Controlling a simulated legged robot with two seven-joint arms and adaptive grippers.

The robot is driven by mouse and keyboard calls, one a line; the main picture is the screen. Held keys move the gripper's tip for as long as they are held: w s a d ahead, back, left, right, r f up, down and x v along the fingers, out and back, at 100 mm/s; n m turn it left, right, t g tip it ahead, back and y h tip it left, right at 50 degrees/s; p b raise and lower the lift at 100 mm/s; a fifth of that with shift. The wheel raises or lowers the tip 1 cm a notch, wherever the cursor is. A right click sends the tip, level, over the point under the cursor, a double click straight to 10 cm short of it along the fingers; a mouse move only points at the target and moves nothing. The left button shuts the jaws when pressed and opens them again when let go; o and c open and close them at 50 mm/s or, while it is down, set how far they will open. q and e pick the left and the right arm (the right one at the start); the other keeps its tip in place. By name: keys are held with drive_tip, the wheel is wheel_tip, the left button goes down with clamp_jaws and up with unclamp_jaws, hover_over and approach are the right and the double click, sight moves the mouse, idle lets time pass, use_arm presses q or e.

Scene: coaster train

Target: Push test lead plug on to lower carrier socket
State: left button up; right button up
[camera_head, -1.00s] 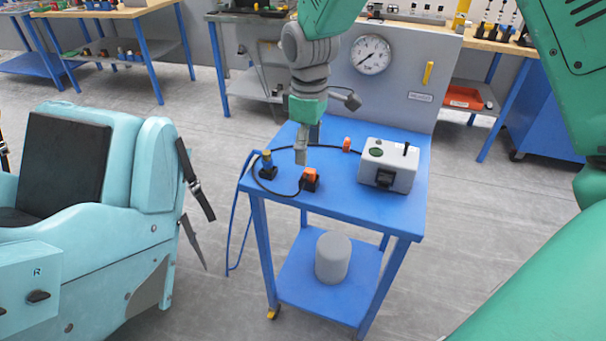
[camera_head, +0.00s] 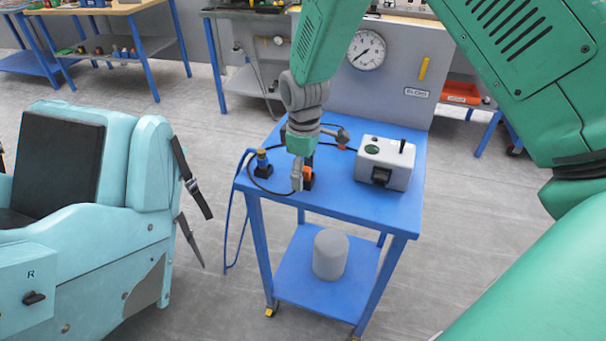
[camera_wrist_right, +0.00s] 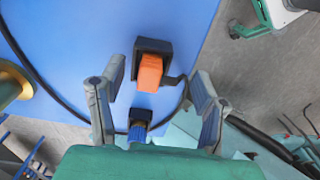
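An orange plug in a black housing (camera_head: 308,174) stands on the blue cart top, partly hidden by my right gripper; a black cable runs to it. I take it to be the test lead plug. In the right wrist view the orange plug (camera_wrist_right: 150,73) lies ahead of and between my right gripper's fingers (camera_wrist_right: 157,100). These are apart, with a gap on both sides. In the head view the right gripper (camera_head: 297,182) points down close to the plug. I cannot identify the lower carrier socket. My left gripper is not in view.
A grey test box (camera_head: 385,162) stands on the right of the blue cart (camera_head: 350,205). A blue plug in a black base (camera_head: 262,164) stands at the left. A grey cylinder (camera_head: 330,254) rests on the lower shelf. A turquoise coaster car (camera_head: 85,215) is left of the cart.

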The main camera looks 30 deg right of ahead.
drive_tip(key=shift+d+f, duration=0.15)
drive_tip(key=shift+d, duration=0.2)
clamp_jaws()
drive_tip(key=shift+a, duration=0.1)
drive_tip(key=shift+a, duration=0.2)
